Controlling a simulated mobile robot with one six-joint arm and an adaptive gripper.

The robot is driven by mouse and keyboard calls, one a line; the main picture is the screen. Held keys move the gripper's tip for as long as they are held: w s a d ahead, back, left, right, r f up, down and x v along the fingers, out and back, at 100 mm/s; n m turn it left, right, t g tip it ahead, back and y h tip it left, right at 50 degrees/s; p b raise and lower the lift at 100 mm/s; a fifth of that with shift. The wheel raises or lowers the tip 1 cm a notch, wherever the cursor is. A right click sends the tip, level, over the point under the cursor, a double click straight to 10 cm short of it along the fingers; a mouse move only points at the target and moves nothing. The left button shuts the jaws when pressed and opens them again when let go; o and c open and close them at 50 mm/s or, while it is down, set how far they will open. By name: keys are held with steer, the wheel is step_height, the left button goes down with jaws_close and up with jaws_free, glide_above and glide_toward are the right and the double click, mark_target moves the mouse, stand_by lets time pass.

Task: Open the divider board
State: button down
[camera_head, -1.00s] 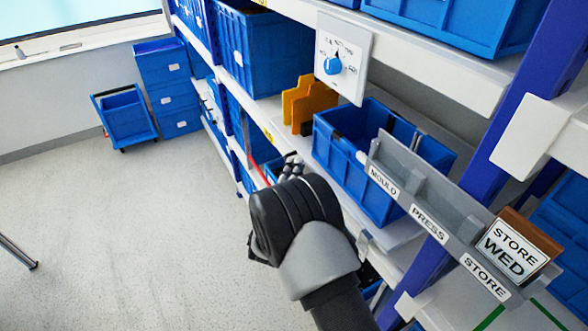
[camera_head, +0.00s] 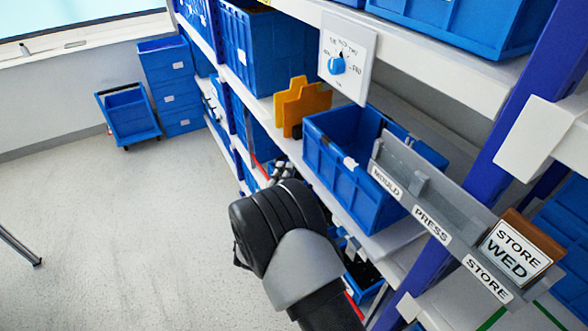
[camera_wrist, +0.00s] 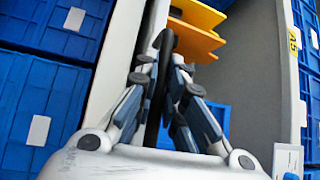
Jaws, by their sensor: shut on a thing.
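My gripper reaches the lower shelf edge, below and left of an orange board-like piece (camera_head: 300,103); its fingertips (camera_head: 278,172) are small and partly hidden by my wrist in the head view. In the wrist view my fingers (camera_wrist: 163,82) are closed around a thin dark piece (camera_wrist: 165,42), seen edge-on. Orange plates (camera_wrist: 195,28) show just beyond it, one behind the other. I cannot tell whether the dark piece joins them. No label marks the divider board, so I cannot tell for certain which piece it is.
A blue bin (camera_head: 335,157) stands right of the orange piece. A grey labelled rail (camera_head: 408,178) juts out at right.

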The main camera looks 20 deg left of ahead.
steer(key=s+a, duration=1.4)
steer(key=s, duration=0.2)
steer(key=shift+s+b, duration=0.3)
steer(key=shift+s, duration=0.05)
steer(key=shift+a+f, duration=0.1)
steer(key=c, duration=1.9)
jaws_free()
steer(key=shift+c, duration=0.2)
steer(key=shift+s, duration=0.1)
steer(key=s+d+f, duration=0.1)
steer(key=s, duration=1)
steer(key=shift+s+f, duration=0.25)
steer(key=shift+s, duration=0.1)
